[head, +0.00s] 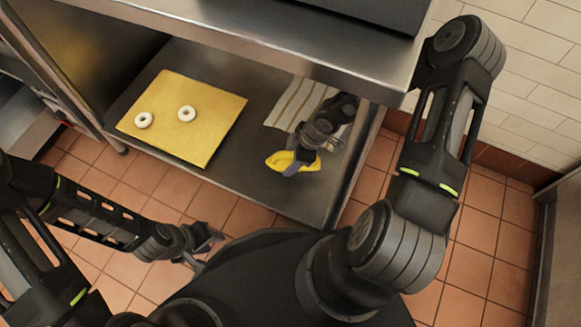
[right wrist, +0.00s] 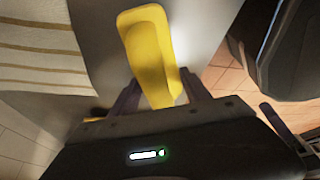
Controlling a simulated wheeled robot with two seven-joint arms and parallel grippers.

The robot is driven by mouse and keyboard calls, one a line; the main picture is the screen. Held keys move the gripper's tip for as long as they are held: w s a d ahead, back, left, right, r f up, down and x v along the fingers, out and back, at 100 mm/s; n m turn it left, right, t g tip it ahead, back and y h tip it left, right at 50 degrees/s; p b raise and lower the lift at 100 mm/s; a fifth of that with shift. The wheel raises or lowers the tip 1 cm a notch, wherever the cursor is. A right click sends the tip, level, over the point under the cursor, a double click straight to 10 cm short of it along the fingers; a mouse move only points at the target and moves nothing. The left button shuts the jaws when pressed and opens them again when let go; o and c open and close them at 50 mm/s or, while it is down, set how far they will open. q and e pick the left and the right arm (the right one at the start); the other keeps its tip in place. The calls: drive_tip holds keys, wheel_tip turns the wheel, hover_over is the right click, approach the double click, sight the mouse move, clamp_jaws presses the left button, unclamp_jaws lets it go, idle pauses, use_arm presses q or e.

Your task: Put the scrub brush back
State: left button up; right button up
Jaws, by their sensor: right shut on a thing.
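The yellow scrub brush (head: 276,161) is at the front right of the steel lower shelf. Its yellow body (right wrist: 146,40) sticks out from between the fingers in the right wrist view; no bristles can be made out. My right gripper (head: 298,168) is shut on the brush, just in front of the striped cloth. It also shows in the right wrist view (right wrist: 160,92). I cannot tell if the brush touches the shelf. My left gripper (head: 210,250) is open and empty, low in front of the shelf and apart from everything on it.
A yellow board (head: 205,102) with two white bagels (head: 187,114) lies on the left of the lower shelf (head: 255,185). A striped cloth (head: 291,104) lies behind my right gripper. The steel upper shelf (head: 290,45) overhangs the back. Bare shelf lies between board and brush.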

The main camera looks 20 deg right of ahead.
drive_tip(key=shift+f+b, duration=1.35)
drive_tip(key=shift+f, duration=1.1)
drive_tip(key=shift+f, duration=0.15)
drive_tip(key=o, duration=1.5)
drive_tip(key=shift+c, duration=0.2)
drive_tip(key=shift+d+r+p, duration=0.15)
drive_tip(key=shift+r+p, duration=0.15)
drive_tip(key=shift+r, duration=0.25)
drive_tip(key=p+v, duration=0.6)
drive_tip(key=v, duration=0.4)
drive_tip(key=shift+s+d+r, duration=0.1)
drive_tip(key=shift+r, duration=0.1)
drive_tip(key=shift+s+d+r, duration=0.1)
drive_tip(key=shift+d+r, duration=0.05)
drive_tip(key=shift+r, duration=0.2)
